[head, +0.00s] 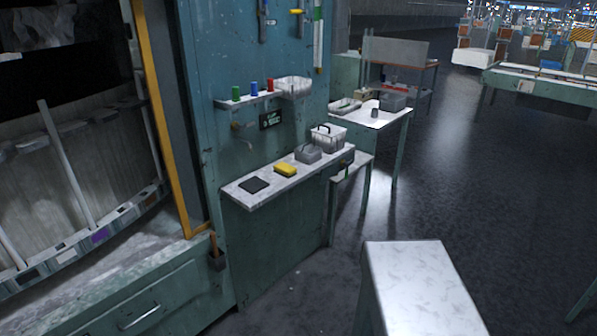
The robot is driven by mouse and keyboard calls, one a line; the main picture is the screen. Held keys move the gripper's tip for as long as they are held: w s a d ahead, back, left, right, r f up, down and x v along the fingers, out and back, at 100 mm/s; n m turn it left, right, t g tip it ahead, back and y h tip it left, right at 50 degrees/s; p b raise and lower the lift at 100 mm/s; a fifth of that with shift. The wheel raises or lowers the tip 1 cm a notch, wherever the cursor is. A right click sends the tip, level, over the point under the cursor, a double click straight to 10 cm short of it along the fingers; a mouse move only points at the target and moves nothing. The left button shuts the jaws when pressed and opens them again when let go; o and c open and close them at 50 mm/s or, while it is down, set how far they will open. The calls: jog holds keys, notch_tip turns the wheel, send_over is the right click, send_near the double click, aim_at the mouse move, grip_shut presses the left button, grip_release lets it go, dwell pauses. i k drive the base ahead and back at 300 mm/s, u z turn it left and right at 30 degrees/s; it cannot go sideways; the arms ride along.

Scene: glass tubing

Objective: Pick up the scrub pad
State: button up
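A thin, dark, flat square (255,185), which looks like the scrub pad, lies on the near left end of a narrow light-topped counter (240,196) along the teal cabinet. A yellow sponge-like block (286,170) lies a little to its right, apart from it; I cannot fully tell which of the two is the scrub pad. Nothing covers either one. My gripper is not in view.
A grey caddy (308,153) and a white basket (329,137) stand farther along the counter. A shelf (254,99) with small coloured cylinders hangs above. A light-topped stand (420,285) fills the lower right foreground. Dark floor (310,280) is open before the counter.

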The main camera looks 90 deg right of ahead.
aim_at(286, 170)
jog(key=u, duration=0.05)
jog(key=k, duration=1.25)
jog(key=z, duration=1.35)
jog(key=i, duration=1.1)
jog(key=z, duration=0.05)
